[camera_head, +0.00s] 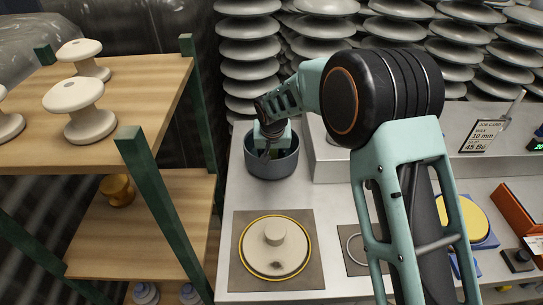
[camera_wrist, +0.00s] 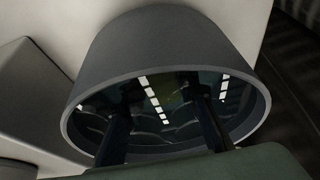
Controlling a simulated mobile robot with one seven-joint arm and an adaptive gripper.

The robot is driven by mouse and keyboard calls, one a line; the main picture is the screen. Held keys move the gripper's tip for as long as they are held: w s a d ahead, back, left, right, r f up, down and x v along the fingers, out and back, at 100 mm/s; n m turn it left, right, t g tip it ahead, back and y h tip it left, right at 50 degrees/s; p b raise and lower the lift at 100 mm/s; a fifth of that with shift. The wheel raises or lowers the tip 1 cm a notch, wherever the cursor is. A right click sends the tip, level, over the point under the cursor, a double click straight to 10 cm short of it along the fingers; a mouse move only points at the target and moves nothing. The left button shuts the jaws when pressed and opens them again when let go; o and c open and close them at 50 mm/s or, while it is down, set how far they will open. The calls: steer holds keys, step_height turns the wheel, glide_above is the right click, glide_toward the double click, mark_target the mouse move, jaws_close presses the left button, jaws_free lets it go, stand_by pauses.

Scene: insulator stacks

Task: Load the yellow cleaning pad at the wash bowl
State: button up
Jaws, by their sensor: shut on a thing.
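The wash bowl (camera_head: 272,165) is a dark grey round bowl on the light bench, left of my arm. It fills much of the wrist view (camera_wrist: 165,45), with dark, reflective liquid inside. My gripper (camera_head: 272,150) points down into the bowl. In the wrist view, both fingers (camera_wrist: 160,125) reach below the rim into the liquid. They are shut on the yellow cleaning pad, which shows only as a dim yellow-green patch (camera_wrist: 178,97) between them. The fingertips and most of the pad are hidden by the liquid, reflections and bowl wall.
A round cream insulator piece (camera_head: 275,248) with a yellow rim lies on a square plate in front. A raised grey block (camera_head: 335,165) stands right of the bowl. A wooden shelf (camera_head: 130,85) with green posts is at left. A yellow disc (camera_head: 472,220) lies on a blue base at right.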

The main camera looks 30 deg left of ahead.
mark_target(272, 155)
steer(key=shift+r+p, duration=1.45)
steer(key=shift+r, duration=2)
steer(key=shift+r, duration=0.1)
